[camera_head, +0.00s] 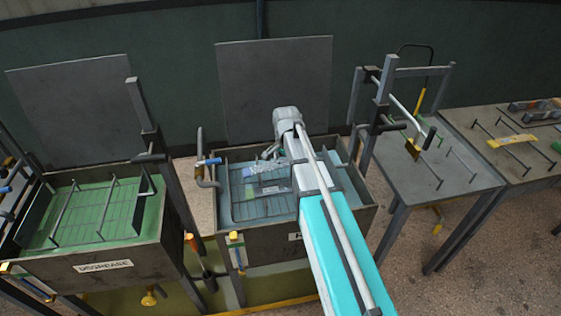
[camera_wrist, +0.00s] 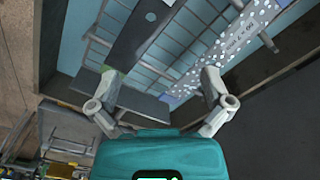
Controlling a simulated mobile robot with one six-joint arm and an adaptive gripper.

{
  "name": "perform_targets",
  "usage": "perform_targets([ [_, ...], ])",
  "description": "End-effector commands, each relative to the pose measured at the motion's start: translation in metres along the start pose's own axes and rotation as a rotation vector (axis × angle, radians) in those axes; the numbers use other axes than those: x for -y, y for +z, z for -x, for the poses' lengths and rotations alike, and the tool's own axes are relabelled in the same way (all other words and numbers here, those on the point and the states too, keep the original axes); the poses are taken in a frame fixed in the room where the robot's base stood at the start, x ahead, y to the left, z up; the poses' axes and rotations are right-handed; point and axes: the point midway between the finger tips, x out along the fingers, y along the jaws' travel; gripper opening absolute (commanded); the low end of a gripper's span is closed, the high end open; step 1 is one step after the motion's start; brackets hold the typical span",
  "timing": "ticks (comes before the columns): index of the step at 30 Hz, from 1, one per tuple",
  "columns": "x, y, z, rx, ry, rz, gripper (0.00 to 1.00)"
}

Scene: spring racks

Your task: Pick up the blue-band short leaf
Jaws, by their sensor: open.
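My gripper (camera_wrist: 159,74) is open, its two fingers spread wide, with nothing between the tips that I can see held. In the wrist view a dark grey flat leaf with a round hole (camera_wrist: 138,38) lies over the wire rack, slanting up from near the left fingertip. A second strip, pale with white specks and small lettering (camera_wrist: 218,55), lies behind the right finger. In the head view my gripper (camera_head: 271,152) is over the middle tank, above a speckled piece (camera_head: 263,170) partly hidden by my arm.
The middle tank (camera_head: 220,238) holds bluish liquid and a wire rack (camera_head: 240,208). A tank marked DEGREASE (camera_head: 105,265) with green liquid stands to the left. Upright posts flank the tanks.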

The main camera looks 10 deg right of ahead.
Motion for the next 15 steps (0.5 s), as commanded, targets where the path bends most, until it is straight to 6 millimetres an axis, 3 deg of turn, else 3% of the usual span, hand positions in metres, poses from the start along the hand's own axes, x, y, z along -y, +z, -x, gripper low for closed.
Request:
perform_targets([
  [1,0.019,-0.016,0.009,0.000,0.000,-0.072,1.00],
  [6,0.054,-0.046,0.021,0.000,0.000,-0.321,1.00],
  [15,0.085,-0.073,0.030,0.000,0.000,-0.565,1.00],
])
